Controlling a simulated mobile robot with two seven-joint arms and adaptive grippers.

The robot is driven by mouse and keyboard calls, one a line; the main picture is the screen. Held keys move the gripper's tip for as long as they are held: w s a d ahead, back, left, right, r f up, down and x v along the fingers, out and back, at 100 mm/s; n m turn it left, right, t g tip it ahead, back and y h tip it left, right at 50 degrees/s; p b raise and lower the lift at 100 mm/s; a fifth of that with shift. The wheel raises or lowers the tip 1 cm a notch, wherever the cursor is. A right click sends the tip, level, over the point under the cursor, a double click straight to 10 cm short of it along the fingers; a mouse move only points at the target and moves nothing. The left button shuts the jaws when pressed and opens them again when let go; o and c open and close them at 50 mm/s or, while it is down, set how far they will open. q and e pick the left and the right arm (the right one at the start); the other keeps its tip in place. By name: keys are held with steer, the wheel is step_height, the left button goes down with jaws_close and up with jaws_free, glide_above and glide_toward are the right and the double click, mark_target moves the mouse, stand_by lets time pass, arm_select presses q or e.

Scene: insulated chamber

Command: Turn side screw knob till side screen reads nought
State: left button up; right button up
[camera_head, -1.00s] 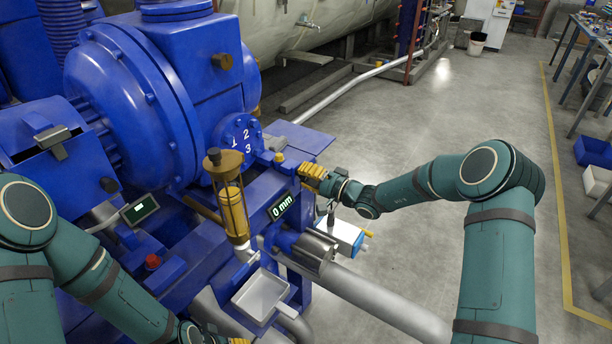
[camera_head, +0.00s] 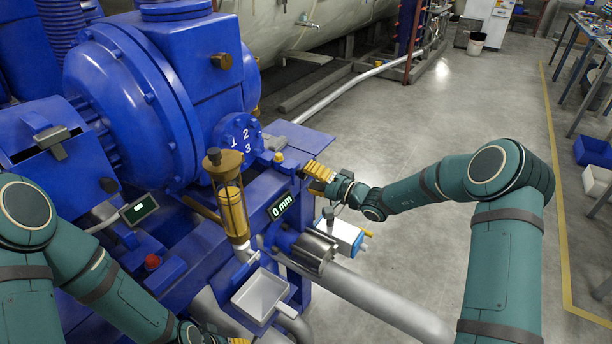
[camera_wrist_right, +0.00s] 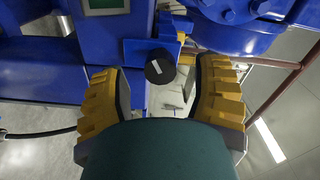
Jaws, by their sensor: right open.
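The side screen (camera_head: 281,206) on the blue machine reads "0 mm" in the head view. The dark round knob (camera_wrist_right: 160,66) with a white mark, which looks like the side screw knob, sits on a blue block in the right wrist view. My right gripper (camera_head: 318,172) is open at the machine's right side. In the wrist view its yellow fingers (camera_wrist_right: 158,90) stand apart on either side of the knob, with visible gaps. Only a yellow bit of my left gripper (camera_head: 240,341) shows at the bottom edge, so its state is unclear.
A second small screen (camera_head: 139,209) is at the left, its reading too small to tell. A brass-framed oiler (camera_head: 231,207), a grey tray (camera_head: 260,296) and a silver cylinder (camera_head: 315,251) are near the side screen. Open floor lies to the right.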

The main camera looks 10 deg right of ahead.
steer(key=v, duration=1)
steer(key=shift+s, duration=0.1)
steer(key=s+a+f+g, duration=0.6)
steer(key=s+a+f, duration=0.15)
steer(key=f, duration=0.25)
steer(key=s+a+f+n+g+h, duration=0.1)
steer(key=s+f+g+h, duration=0.3)
steer(key=s+f, duration=0.6)
steer(key=s+a+f+n+g+h, duration=0.25)
steer(key=s+f+h, duration=0.35)
steer(key=s, duration=0.9)
steer(key=w+a+r+t+y, duration=0.1)
steer(key=w+a+r, duration=0.1)
steer(key=w+r, duration=0.2)
steer(key=w+n, duration=0.1)
steer(key=w, duration=0.1)
steer(key=shift+w, duration=0.3)
steer(key=shift+r+t, duration=0.15)
steer(key=shift+t, duration=0.1)
